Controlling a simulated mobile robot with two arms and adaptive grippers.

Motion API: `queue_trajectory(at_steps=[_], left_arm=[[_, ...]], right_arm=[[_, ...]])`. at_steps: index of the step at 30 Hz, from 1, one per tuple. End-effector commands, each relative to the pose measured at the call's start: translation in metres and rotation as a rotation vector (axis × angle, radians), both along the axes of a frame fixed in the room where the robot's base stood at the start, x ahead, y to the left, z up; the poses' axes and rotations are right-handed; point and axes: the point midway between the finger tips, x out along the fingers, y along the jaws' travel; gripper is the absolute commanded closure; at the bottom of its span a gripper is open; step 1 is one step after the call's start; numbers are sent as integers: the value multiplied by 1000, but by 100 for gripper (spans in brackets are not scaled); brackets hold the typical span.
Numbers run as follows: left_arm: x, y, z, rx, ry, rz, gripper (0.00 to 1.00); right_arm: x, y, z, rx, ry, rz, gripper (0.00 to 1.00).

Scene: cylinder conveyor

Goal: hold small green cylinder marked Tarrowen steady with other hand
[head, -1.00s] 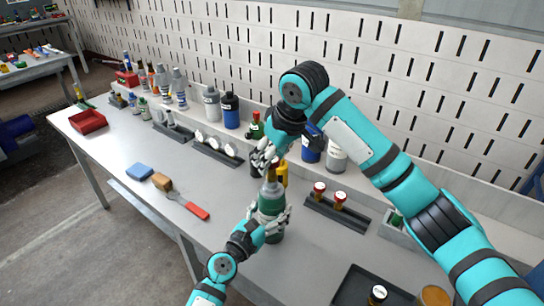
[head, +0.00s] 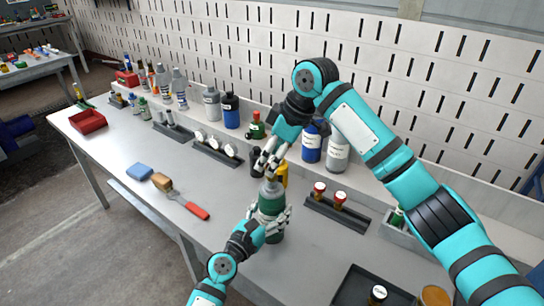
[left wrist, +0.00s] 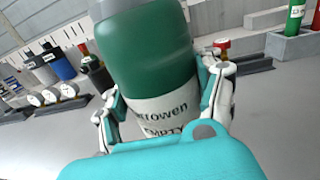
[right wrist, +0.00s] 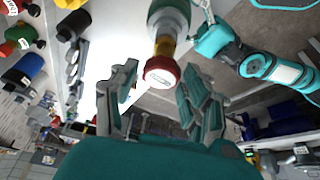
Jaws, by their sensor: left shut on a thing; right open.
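The green cylinder (head: 270,198) has a grey shoulder and stands upright on the bench. In the left wrist view its white label (left wrist: 165,117) shows part of the name and the word EMPTY. My left gripper (head: 271,216) is shut around the cylinder's body, with fingers on both sides. My right gripper (head: 270,160) is open just above the cylinder's top. In the right wrist view an amber vial with a red cap (right wrist: 162,71) lies between its open fingers, in line with the cylinder's grey neck (right wrist: 170,14). How the vial meets the neck is unclear.
A rack (head: 337,213) with two red-capped vials stands to the right, and a dark tray (head: 352,287) lies at the front right. Bottles, including a blue one (head: 311,143), line the back.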

Motion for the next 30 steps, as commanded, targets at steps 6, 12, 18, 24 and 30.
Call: queue_trajectory(at_steps=[6,12,18,24,30], left_arm=[[0,0,0,-1,2,-1,71],[0,0,0,-1,2,-1,71],[0,0,0,0,1,0,71],[0,0,0,0,1,0,71],[0,0,0,0,1,0,71]], right_arm=[[0,0,0,2,4,224,53],[0,1,0,0,3,470,53],[0,0,0,0,0,522,53],[0,0,0,1,1,520,53],[0,0,-5,0,1,519,53]])
